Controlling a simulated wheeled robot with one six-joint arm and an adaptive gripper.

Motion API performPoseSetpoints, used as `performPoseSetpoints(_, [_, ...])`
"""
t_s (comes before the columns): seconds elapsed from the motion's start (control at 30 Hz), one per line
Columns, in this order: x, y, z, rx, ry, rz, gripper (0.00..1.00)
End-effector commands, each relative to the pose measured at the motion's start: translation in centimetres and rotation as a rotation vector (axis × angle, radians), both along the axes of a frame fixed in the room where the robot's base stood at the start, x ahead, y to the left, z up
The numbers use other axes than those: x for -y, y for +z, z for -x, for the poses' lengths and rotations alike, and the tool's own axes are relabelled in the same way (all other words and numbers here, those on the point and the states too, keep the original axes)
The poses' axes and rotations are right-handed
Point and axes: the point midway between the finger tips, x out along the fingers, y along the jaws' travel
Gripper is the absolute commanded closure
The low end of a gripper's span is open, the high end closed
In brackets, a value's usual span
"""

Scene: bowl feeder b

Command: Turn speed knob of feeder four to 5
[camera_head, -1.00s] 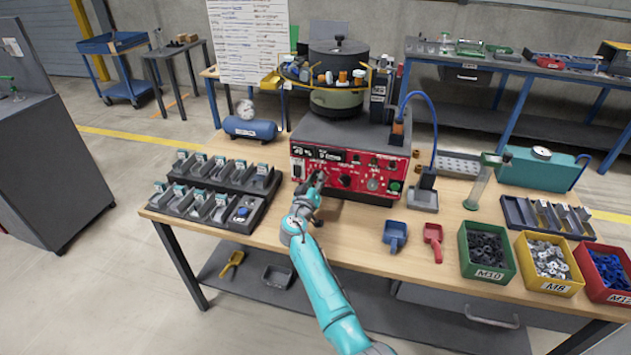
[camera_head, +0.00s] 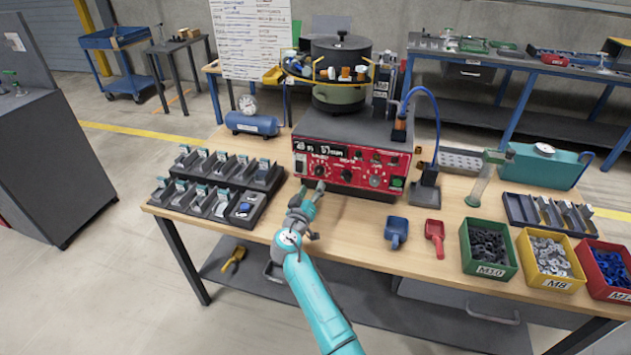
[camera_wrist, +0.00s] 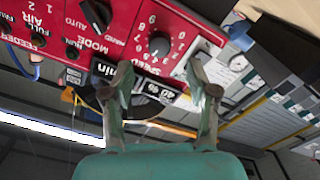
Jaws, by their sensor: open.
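The feeder's red control panel (camera_head: 351,166) faces me below the dark bowl feeder (camera_head: 342,60). The black speed knob (camera_head: 320,170) is at its left; in the wrist view the speed knob (camera_wrist: 159,45) shows upside down with a white number scale around it. Its exact setting is too small to read surely. My gripper (camera_head: 313,187) is open and empty in front of the panel's lower left. In the wrist view my gripper's (camera_wrist: 160,90) two fingers stand apart below the knob in the picture, and neither touches it. The knob is unobstructed there.
The mode knob (camera_wrist: 96,14) sits beside the speed knob. A dark rack of small clamps (camera_head: 215,190) stands left on the wooden table. A blue scoop (camera_head: 396,231), a red scoop (camera_head: 434,238) and several parts bins lie right.

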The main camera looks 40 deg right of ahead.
Motion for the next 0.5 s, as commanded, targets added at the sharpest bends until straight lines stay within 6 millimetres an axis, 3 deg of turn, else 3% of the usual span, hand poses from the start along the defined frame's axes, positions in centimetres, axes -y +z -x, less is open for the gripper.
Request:
performPoseSetpoints(0.2, [-2.9,0.0,2.2,0.0,0.002,0.0,0.42])
performPoseSetpoints(0.5, [-4.0,0.0,3.1,0.0,0.001,0.0,0.42])
